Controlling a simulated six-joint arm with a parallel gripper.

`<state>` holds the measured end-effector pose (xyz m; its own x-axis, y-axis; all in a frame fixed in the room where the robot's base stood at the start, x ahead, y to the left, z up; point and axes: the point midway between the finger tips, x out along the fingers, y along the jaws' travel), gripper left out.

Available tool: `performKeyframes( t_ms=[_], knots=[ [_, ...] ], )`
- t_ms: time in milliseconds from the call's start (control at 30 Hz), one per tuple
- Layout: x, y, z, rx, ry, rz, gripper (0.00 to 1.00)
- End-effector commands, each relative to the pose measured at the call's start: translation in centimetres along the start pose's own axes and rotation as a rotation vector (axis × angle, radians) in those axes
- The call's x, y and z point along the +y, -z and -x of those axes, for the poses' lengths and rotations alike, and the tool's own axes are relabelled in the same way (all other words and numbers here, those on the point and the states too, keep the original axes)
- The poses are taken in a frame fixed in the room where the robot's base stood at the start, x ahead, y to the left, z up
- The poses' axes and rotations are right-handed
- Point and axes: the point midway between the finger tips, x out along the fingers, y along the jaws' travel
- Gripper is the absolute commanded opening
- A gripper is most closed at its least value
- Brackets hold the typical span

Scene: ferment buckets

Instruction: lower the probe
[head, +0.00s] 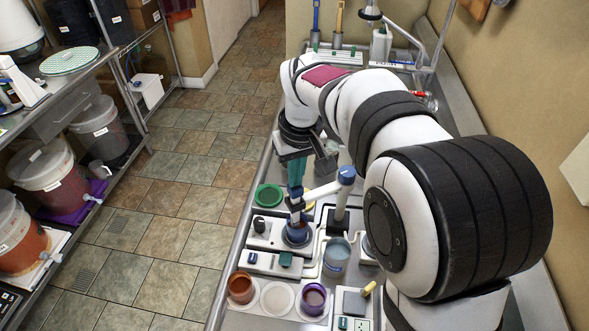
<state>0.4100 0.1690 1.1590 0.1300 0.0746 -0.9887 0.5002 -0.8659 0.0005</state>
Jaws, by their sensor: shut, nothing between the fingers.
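A probe stand with a white arm (321,192) and a blue-capped post (346,176) stands on the counter. At the left end of its arm is a blue probe holder (297,203). A dark blue-rimmed cup (297,234) sits directly below it. My gripper (296,188) points down just above the holder, its teal fingers shut and empty. I cannot tell whether the fingertips touch the holder. The probe's lower end is too small to tell apart from the cup.
A green ring lid (269,195) lies to the left. A blue-grey cup (336,257), an orange-brown cup (241,288) and a purple cup (313,298) stand nearer. A control box (354,302) is at front right. Ferment buckets (50,179) stand on the left shelves, across open floor.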

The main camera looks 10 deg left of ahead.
Motion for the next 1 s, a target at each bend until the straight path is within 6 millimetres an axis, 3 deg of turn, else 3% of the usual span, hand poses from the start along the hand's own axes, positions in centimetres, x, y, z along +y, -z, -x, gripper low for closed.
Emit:
performKeyframes(
  t_ms=[567, 1000],
  knots=[
    [0.0, -0.2, -1.4, 0.0, 0.0, 0.0, 0.0],
    [0.0, 0.5, 3.1, 0.001, 0.0, 0.0, 0.0]
  ],
)
